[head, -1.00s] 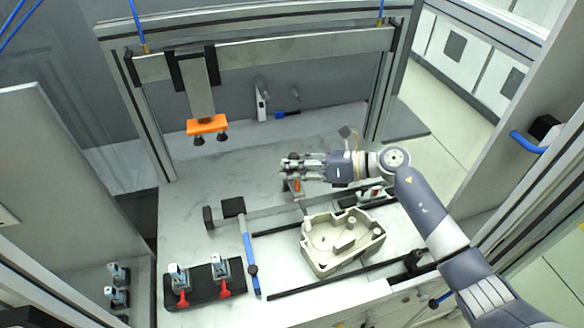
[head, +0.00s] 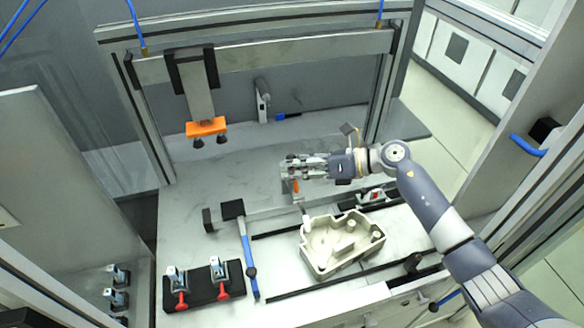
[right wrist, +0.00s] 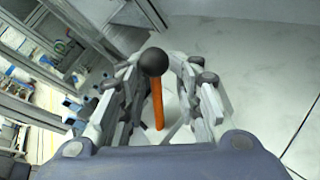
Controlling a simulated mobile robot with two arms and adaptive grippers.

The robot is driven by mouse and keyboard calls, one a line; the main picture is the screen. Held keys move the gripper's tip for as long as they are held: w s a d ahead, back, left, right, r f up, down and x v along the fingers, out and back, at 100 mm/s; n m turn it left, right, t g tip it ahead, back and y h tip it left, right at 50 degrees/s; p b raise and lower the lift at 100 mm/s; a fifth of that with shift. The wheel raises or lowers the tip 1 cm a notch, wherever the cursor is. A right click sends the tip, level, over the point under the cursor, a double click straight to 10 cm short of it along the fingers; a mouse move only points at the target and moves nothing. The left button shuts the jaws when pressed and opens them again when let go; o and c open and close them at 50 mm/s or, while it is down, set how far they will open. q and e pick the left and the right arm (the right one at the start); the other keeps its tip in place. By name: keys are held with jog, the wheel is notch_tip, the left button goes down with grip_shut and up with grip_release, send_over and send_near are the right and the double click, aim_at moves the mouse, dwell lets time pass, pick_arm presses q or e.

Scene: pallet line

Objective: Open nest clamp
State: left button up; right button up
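My right gripper (head: 291,167) reaches in from the right, above the bench behind the beige housing. An orange lever (head: 296,186), which looks like the nest clamp's handle, stands just below its fingers. In the right wrist view the orange lever (right wrist: 158,104) with its black ball knob (right wrist: 153,61) stands between the two spread fingers (right wrist: 157,75). Gaps show on both sides, so the gripper is open around it. The clamp's base is mostly hidden. The beige housing (head: 318,262) sits tilted between two black rails. My left gripper is out of view.
A blue-handled hammer (head: 248,258) lies left of the housing. A black block (head: 204,291) with two red-handled toggle clamps is at front left. An orange suction tool (head: 206,127) hangs from the frame.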

jog(key=shift+s+a+f, duration=0.1)
jog(key=shift+a, duration=0.1)
jog(key=v, duration=0.7)
jog(key=shift+d, duration=0.3)
